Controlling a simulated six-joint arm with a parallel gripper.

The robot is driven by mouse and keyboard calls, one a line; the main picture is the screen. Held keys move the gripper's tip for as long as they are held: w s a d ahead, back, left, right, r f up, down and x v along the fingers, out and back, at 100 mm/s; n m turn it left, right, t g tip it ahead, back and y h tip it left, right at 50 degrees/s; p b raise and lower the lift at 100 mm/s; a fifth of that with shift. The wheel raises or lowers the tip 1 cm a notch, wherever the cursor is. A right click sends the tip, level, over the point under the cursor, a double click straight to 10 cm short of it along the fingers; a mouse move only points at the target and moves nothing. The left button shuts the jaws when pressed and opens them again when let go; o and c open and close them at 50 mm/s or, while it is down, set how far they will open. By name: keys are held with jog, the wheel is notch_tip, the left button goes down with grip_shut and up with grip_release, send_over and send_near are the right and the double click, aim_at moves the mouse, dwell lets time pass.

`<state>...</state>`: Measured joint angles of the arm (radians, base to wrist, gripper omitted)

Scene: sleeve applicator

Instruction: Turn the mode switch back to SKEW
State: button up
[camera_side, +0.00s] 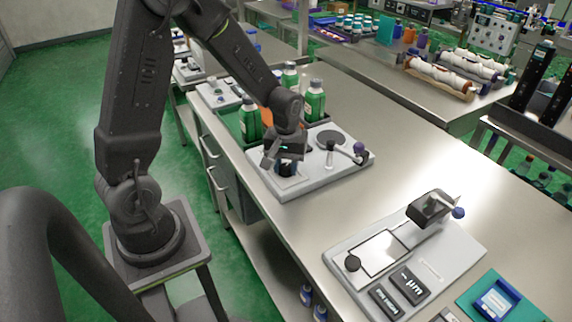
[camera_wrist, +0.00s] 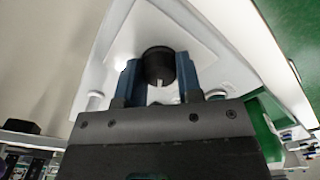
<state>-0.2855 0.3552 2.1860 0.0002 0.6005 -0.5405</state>
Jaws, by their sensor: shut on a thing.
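The mode switch (camera_wrist: 158,62) is a round black knob with a pale pointer mark on the white sleeve applicator, seen in the wrist view. My gripper (camera_wrist: 158,80) has one blue-grey finger on each side of the knob and is shut on it. In the side view my gripper (camera_side: 284,168) is low over the near left end of the applicator (camera_side: 318,182), and the knob is mostly hidden there. The pale mark points toward my gripper's body in the wrist view. I cannot read any SKEW lettering.
Green bottles (camera_side: 315,102) stand in a tray just behind the applicator. A lever with a purple knob (camera_side: 359,147) rises at the applicator's right end. Another white device (camera_side: 405,262) sits nearer on the steel bench. Bare bench (camera_side: 350,205) lies between the two.

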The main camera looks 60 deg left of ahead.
aim_at(286, 166)
dwell(0.5)
jog(key=o, duration=0.9)
jog(key=shift+r, duration=0.1)
notch_tip(286, 166, up, 14)
jog(key=shift+f, duration=0.15)
jog(key=s+d+r+m+t, duration=0.2)
jog(key=s+d+m, duration=0.1)
jog(key=s, duration=0.1)
jog(key=s+d+r+m+t, duration=0.1)
jog(key=s+d+r+m, duration=0.1)
jog(key=s, duration=0.3)
jog(key=s+d+r+m+t, duration=0.2)
jog(key=s+d+m, duration=0.2)
jog(key=d, duration=0.1)
jog(key=shift+s+r+t, duration=0.15)
jog(key=shift+s+t, duration=0.15)
jog(key=shift+s, duration=0.1)
